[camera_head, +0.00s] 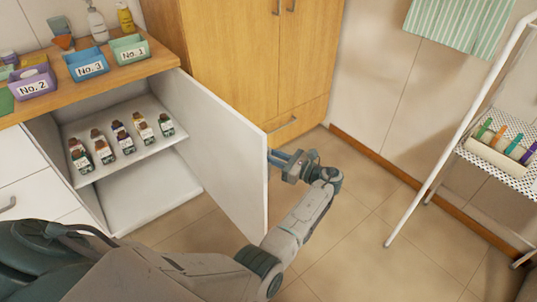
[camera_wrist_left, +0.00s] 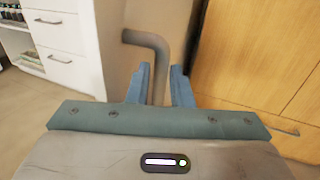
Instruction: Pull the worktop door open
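The white worktop door (camera_head: 225,150) stands swung wide open under the wooden worktop (camera_head: 150,68), showing the white shelf inside. My left gripper (camera_head: 276,158) is at the door's outer face, near its free edge. In the left wrist view, the grey bent door handle (camera_wrist_left: 157,60) runs between the two blue fingers of my left gripper (camera_wrist_left: 161,85). In the head view the door hides the handle. My right gripper is not in view.
Several small bottles (camera_head: 120,138) stand on the inner shelf. Labelled boxes, including purple No. 2 (camera_head: 34,83), stand on the worktop. A wooden cupboard (camera_head: 235,60) is behind the door. A white rack (camera_head: 450,140) stands at right. The floor (camera_head: 370,235) between is clear.

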